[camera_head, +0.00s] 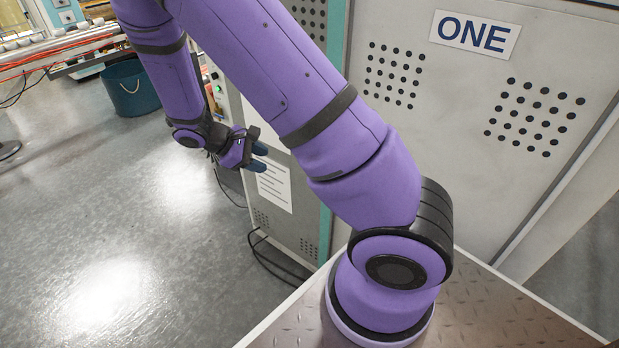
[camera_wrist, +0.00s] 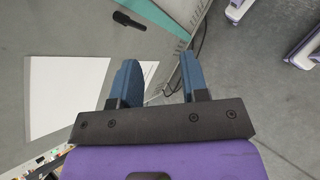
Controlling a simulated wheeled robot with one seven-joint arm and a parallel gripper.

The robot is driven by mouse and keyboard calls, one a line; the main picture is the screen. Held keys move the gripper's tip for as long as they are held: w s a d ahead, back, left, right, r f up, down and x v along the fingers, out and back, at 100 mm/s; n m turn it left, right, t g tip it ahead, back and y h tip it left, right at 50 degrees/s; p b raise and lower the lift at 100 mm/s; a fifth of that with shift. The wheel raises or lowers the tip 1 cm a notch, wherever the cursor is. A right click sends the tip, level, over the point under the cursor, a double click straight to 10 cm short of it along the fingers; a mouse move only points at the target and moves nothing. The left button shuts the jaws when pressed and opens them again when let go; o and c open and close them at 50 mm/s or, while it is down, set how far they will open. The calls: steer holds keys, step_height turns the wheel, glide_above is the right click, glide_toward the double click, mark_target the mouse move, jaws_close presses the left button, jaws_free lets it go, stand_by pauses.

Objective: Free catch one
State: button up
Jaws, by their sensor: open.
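A white sign reading "ONE" (camera_head: 475,36) is on the grey perforated cabinet panel (camera_head: 440,130) at the upper right of the head view. My gripper (camera_head: 260,158) is in front of the cabinet's left side, near a white printed sheet. In the wrist view, my gripper (camera_wrist: 158,64) has its two blue fingers apart with nothing between them. A small black catch-like part (camera_wrist: 129,20) is on the grey surface beyond the left fingertip, apart from it. I cannot tell whether it is catch one. My arm hides part of the cabinet front in the head view.
The white sheet (camera_head: 274,187) is on the cabinet's side; it also shows in the wrist view (camera_wrist: 60,95). A teal edge strip (camera_wrist: 165,14) runs beyond the fingers. Black cables (camera_head: 270,252) lie at the cabinet's foot. A dark bucket (camera_head: 130,90) stands farther back.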

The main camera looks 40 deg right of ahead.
steer(key=d+f+n+t+h, duration=0.1)
steer(key=d+f+n+h, duration=0.35)
steer(key=f, duration=0.45)
steer(key=d+f+n+t+h, duration=0.25)
steer(key=f+n+h, duration=0.2)
steer(key=f, duration=0.45)
steer(key=shift+n+h, duration=0.4)
steer(key=d, duration=0.8)
steer(key=d+f, duration=0.1)
steer(key=d, duration=0.2)
steer(key=shift+w+d, duration=0.2)
steer(key=shift+d, duration=0.2)
steer(key=shift+c, duration=0.5)
jaws_close()
